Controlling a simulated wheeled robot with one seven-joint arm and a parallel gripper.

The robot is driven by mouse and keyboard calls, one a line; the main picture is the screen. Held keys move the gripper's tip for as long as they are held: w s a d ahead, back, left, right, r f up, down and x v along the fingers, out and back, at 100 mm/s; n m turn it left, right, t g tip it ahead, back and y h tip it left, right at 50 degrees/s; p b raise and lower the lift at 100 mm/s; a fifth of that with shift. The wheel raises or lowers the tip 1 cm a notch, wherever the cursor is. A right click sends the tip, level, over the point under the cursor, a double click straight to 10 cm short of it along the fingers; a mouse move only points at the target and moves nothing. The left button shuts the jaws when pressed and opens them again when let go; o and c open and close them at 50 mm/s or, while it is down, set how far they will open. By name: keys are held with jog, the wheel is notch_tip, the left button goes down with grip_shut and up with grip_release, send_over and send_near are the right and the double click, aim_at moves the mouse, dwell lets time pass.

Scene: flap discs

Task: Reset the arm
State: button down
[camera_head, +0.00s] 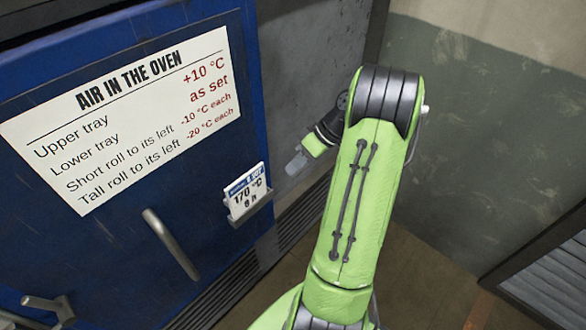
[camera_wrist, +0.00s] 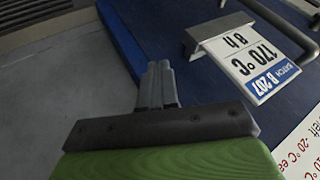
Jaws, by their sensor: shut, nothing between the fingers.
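My green arm (camera_head: 352,200) rises through the middle of the head view and bends over at the top. My gripper (camera_head: 296,163) shows as a small grey tip left of the bend, in front of the grey wall panel beside the oven. In the wrist view my gripper (camera_wrist: 158,70) has its two fingers together, shut with nothing between them. The fingers point toward the edge of the blue oven front and appear apart from it.
The blue oven (camera_head: 110,240) carries a large notice (camera_head: 125,115) and a card (camera_head: 246,192) in a holder reading 170 °C, 8 h. A handle (camera_head: 170,243) sticks out below. A louvred grey unit (camera_head: 550,275) stands at right. Brown floor (camera_head: 425,265) lies between.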

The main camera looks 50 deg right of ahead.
jog(key=p+v, duration=0.2)
jog(key=v, duration=0.4)
jog(key=shift+r, duration=0.25)
jog(key=shift+s+d, duration=0.1)
jog(key=shift+d, duration=0.1)
